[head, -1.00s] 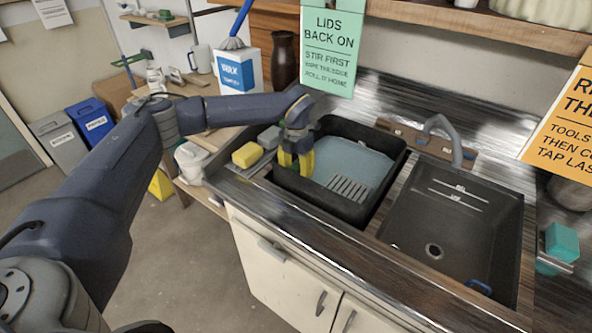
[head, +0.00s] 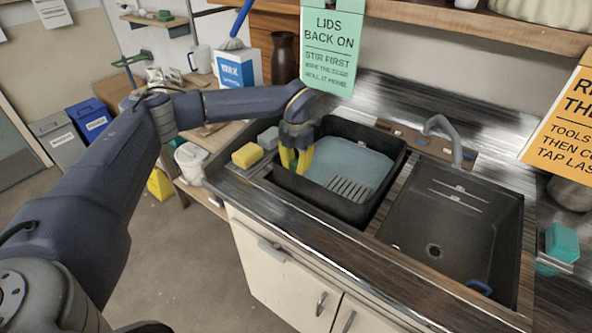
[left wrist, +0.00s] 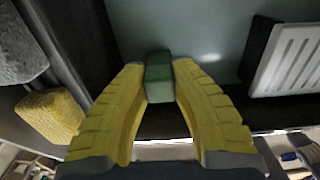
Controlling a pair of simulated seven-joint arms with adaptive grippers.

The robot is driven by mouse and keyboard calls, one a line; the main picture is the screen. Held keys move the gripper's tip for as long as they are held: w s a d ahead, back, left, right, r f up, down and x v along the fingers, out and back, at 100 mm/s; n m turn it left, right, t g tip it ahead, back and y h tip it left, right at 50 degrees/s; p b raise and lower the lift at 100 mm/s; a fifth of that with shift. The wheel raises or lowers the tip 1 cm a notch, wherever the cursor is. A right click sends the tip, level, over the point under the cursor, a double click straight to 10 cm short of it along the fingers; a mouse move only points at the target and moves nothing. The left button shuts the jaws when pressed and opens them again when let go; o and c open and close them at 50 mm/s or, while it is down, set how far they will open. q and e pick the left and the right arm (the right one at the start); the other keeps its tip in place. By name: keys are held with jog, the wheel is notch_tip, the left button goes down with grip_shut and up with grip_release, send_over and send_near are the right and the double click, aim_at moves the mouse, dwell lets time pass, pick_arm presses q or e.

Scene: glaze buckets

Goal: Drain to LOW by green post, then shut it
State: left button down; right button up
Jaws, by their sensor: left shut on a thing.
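A black tub (head: 330,207) sits in the counter and holds a pale blue-grey liquid (head: 352,163); the liquid also shows in the left wrist view (left wrist: 215,30). My left gripper (head: 296,160), with yellow fingers, points down inside the tub's left end. In the left wrist view its fingers are shut on a green post (left wrist: 159,78), near the tub's dark wall. The green post is hidden in the head view. I cannot make out a LOW mark in the tub. My right gripper is not in view.
A grey slotted rack (head: 348,189) lies at the tub's front. An empty dark sink (head: 450,225) with pale lines, a drain and a tap (head: 440,130) is at right. A yellow sponge (head: 247,155) and a grey block (head: 269,137) are left of the tub.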

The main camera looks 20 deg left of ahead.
pick_arm(q)
jog(key=shift+r, duration=0.75)
jog(key=c, duration=1.1)
grip_release()
notch_tip(320, 180, up, 12)
